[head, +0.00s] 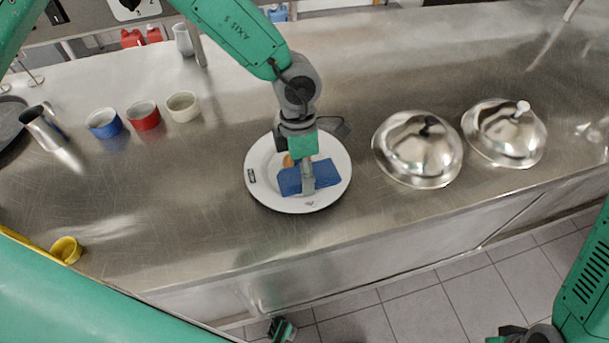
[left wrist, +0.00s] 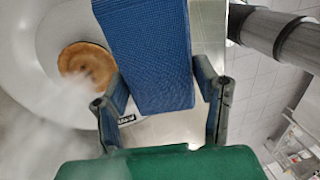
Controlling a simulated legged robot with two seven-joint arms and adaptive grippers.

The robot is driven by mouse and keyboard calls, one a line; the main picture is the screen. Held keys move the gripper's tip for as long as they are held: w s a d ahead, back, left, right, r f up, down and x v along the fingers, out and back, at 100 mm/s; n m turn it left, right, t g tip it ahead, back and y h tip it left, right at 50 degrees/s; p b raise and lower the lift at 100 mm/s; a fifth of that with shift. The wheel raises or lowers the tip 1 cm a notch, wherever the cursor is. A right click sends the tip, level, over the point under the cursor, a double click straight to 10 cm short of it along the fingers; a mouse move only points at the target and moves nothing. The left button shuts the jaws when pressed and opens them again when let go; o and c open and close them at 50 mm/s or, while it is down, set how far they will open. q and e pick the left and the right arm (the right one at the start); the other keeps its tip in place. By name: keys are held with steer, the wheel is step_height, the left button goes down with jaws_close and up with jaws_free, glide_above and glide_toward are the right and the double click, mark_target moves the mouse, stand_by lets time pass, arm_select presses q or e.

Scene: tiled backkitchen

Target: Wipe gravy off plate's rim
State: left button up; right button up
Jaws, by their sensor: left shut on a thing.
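A white plate (head: 258,190) lies on the steel counter, with a round brown item (head: 288,160) like a small pie on it. My left gripper (head: 307,188) reaches down over the plate, shut on a blue cloth or sponge (head: 290,182). The blue piece covers the plate's lower middle and right part. In the left wrist view the blue piece (left wrist: 150,55) stands between the two fingers, beside the brown item (left wrist: 88,64). Dark marks show on the rim at left and bottom; the left one looks like a label. I cannot make out gravy. My right gripper's fingers do not show.
Two shiny domed lids (head: 418,150) (head: 505,133) stand to the right. Blue (head: 104,123), red (head: 143,116) and cream (head: 183,107) cups stand at left, with a metal jug (head: 42,128). A yellow cup (head: 66,250) sits near the front left. The counter around the plate is clear.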

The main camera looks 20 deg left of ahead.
arm_select(q)
steer(key=shift+w+r, duration=0.1)
steer(key=shift+r, duration=0.4)
steer(key=shift+w+a+r, duration=0.1)
steer(key=shift+a+r, duration=0.05)
steer(key=shift+r, duration=0.6)
steer(key=shift+w+a+r, duration=0.1)
steer(key=shift+r, duration=0.6)
steer(key=f+b, duration=0.1)
steer(key=s+d+f+t+y+b, duration=0.1)
steer(key=shift+s+b, duration=0.1)
steer(key=shift+b, duration=0.2)
steer(key=shift+s+d+f+t+b, duration=0.25)
steer(key=shift+t+b, duration=0.15)
steer(key=shift+b, duration=0.05)
